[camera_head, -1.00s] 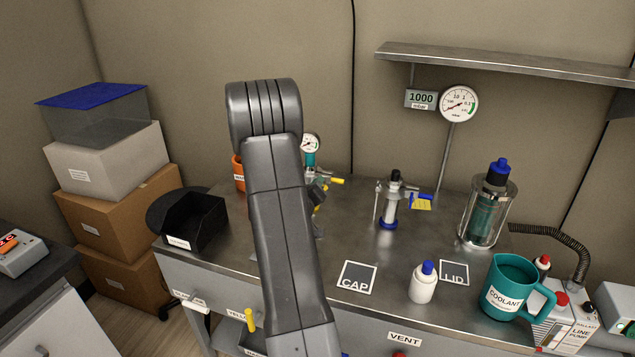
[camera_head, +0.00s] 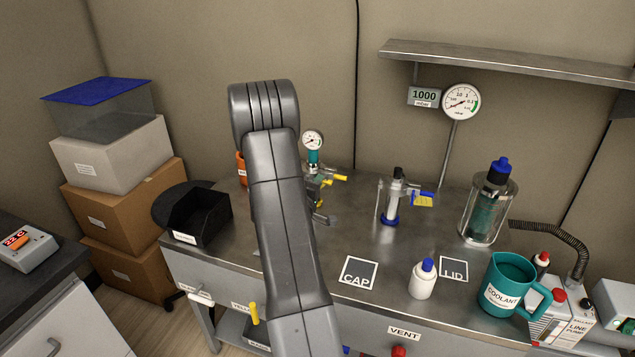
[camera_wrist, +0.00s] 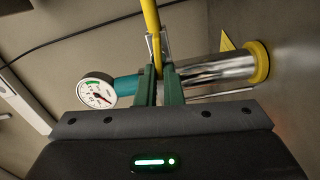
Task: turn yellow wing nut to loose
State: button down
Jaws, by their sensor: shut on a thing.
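In the wrist view, the green fingers of my gripper (camera_wrist: 160,82) are closed on a long, thin yellow part (camera_wrist: 152,22), which I take to be the yellow wing nut seen edge-on. Its full shape does not show. A shiny metal cylinder (camera_wrist: 205,72) with a yellow end ring (camera_wrist: 258,62) lies just right of the fingers. A teal-necked dial gauge (camera_wrist: 97,91) is at the left. In the head view the gauge (camera_head: 312,141) stands above the fitting, with yellow parts (camera_head: 338,178) beside it. My arm hides much of the fitting and gripper there.
On the bench stand a glass-sided fixture (camera_head: 391,205), a capped jar (camera_head: 487,215), a white bottle (camera_head: 423,280) and a teal coolant jug (camera_head: 512,285). A black bin (camera_head: 200,218) is at the left. The bench middle is mostly clear.

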dwell(0.4)
jog(key=c, duration=1.6)
grip_release()
jog(key=shift+o, duration=0.2)
jog(key=b+v, duration=0.1)
jog(key=v, duration=1.2)
jog(key=shift+s, duration=0.35)
jog(key=shift+a, duration=0.15)
